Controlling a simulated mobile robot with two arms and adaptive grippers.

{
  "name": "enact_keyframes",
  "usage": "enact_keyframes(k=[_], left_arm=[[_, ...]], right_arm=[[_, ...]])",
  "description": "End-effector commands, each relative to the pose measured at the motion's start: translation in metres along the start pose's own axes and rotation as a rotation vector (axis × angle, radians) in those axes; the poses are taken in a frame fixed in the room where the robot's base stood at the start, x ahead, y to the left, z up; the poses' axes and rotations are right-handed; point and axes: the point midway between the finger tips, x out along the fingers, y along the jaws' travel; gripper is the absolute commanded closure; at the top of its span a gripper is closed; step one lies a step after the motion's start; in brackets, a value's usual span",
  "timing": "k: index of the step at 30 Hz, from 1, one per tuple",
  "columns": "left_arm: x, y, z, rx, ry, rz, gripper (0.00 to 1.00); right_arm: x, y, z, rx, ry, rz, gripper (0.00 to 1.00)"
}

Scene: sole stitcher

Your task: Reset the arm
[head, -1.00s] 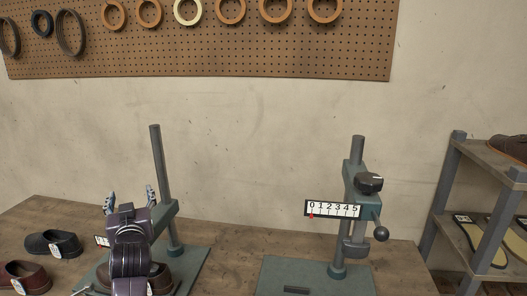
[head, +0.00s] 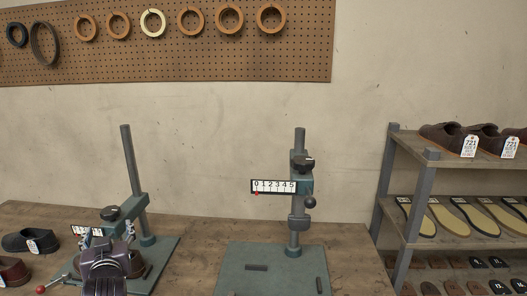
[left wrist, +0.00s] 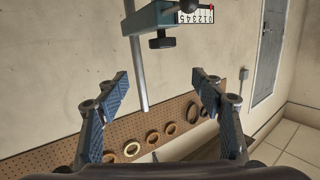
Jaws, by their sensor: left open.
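Two teal stitchers stand on the wooden table. The left stitcher (head: 132,165) has a dark knob (head: 111,213), a number scale partly hidden by my gripper, and a red-tipped lever (head: 42,289). My left gripper (head: 103,240) is in front of it, open and empty, and hides part of a brown shoe (head: 136,263) on its base. In the left wrist view, the open fingers (left wrist: 162,98) have a stitcher's arm and scale (left wrist: 197,17) beyond them, upside down. The right stitcher (head: 300,215) has its red pointer at 0 on the scale (head: 273,186). My right gripper is not in view.
Loose shoes (head: 30,241) lie at the table's left. A shelf (head: 420,155) with tagged shoes, soles and small pieces stands at the right. A pegboard (head: 200,65) with rings hangs on the wall. The table between the stitchers is mostly clear.

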Motion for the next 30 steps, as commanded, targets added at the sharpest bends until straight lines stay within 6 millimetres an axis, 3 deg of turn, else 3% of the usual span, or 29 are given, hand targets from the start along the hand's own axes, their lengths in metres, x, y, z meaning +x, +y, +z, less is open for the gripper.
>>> enact_keyframes(k=[7,11,14,15,19,24,30], left_arm=[[-0.038,0.006,0.072,0.068,-0.158,0.052,0.39],[-0.073,0.011,0.123,0.118,-0.280,0.100,0.39],[-0.117,0.015,0.173,0.173,-0.412,0.158,0.39],[-0.139,0.016,0.195,0.198,-0.474,0.186,0.39],[-0.213,0.018,0.251,0.273,-0.658,0.283,0.39],[-0.288,0.016,0.292,0.340,-0.829,0.384,0.39],[-0.357,0.010,0.318,0.396,-0.976,0.477,0.39]], right_arm=[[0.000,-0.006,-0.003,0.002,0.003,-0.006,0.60],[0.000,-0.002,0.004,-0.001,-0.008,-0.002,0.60],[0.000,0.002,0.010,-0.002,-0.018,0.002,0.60],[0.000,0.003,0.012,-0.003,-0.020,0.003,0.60],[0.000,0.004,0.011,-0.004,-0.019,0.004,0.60],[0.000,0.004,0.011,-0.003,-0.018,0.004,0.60],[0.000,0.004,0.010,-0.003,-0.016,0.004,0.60]])
